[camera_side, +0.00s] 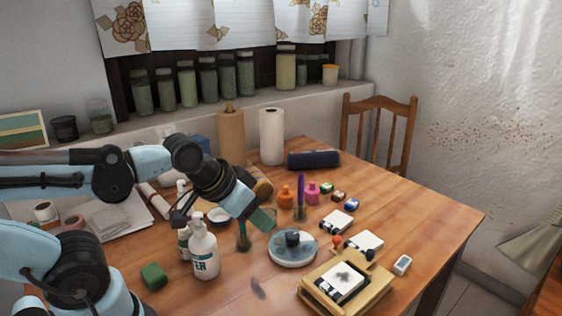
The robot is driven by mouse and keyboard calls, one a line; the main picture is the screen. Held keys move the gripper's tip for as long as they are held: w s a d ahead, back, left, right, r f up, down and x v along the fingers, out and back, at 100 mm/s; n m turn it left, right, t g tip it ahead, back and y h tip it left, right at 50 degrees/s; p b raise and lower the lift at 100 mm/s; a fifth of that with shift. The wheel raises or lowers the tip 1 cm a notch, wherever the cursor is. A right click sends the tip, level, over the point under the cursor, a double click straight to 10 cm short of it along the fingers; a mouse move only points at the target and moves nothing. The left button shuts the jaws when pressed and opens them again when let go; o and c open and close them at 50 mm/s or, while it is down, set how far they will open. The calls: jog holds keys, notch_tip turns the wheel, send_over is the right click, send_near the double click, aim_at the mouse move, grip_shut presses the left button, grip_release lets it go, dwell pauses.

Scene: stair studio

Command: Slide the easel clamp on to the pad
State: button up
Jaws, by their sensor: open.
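A wooden easel (376,296) lies low on the table at the front right. A white pad (340,282) with a dark blot and a black edge rests on it. A red knob (337,241) and a dark knob (370,255) stand at its back edge; I cannot tell which part is the clamp. My gripper (262,220) is open, left of and above the easel, over the middle of the table. Its green-tipped end points down to the right, and I see nothing held in it. The fingers show small and partly overlap.
A round pale dish (293,250) with a dark piece on it lies between my gripper and the easel. A white bottle (204,252) stands left of it. Orange (285,196) and pink (311,192) bottles stand behind. The table's right side (420,215) is mostly clear.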

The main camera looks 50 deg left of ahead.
jog(key=shift+o, duration=0.2)
jog(key=w+d+r+m+g, duration=0.2)
jog(key=w+d+r, duration=0.1)
jog(key=w+r, duration=0.2)
jog(key=m+g, duration=0.5)
jog(key=m, duration=0.2)
send_over(371, 251)
notch_tip(371, 251, down, 2)
notch_tip(371, 251, down, 12)
jog(key=shift+r, duration=0.2)
grip_shut()
